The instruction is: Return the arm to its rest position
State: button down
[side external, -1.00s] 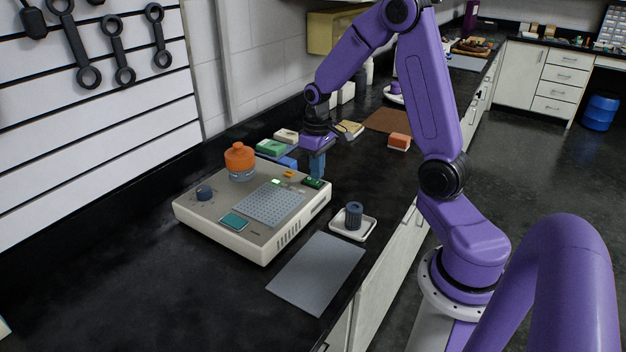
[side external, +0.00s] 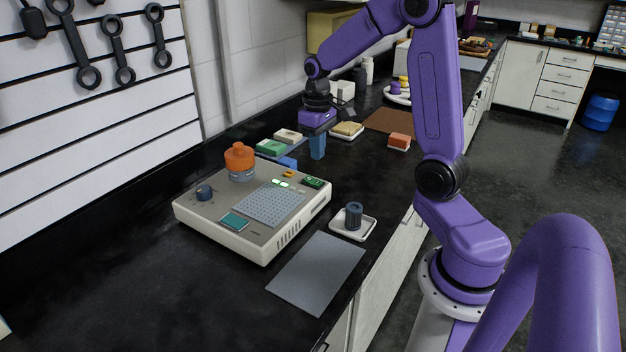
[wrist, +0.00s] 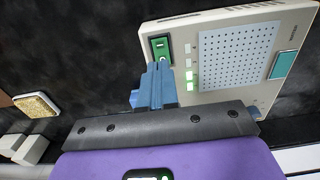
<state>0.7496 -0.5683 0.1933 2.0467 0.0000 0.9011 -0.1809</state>
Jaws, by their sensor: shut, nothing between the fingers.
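My gripper (side external: 317,148) is shut and empty, its blue fingers pointing down above the far back corner of the beige instrument (side external: 230,219). In the wrist view my gripper (wrist: 158,84) shows its fingers together, with nothing between them. The instrument has a perforated grey plate (side external: 269,204), a teal panel (side external: 234,221), a green switch (side external: 313,182) and lit green lights (wrist: 189,80). An orange-capped round container (side external: 240,158) stands upright on it. In the wrist view the fingertips overlap the edge of the green switch (wrist: 160,46); I see no clear contact.
A dark ribbed knob (side external: 353,215) stands on a white dish (side external: 361,229). A grey mat (side external: 316,273) lies at front. The left counter is clear.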

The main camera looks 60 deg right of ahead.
jog(key=s+a+r+n, duration=0.1)
jog(key=s+a+n, duration=0.2)
jog(key=a, duration=0.6)
jog(key=s+a+n, duration=0.4)
jog(key=s+a, duration=0.1)
jog(key=s, duration=0.5)
jog(key=s+a+n, duration=0.5)
jog(key=s+a, duration=0.1)
jog(key=s, duration=0.5)
jog(key=shift+r+n, duration=0.25)
jog(key=shift+n, duration=0.05)
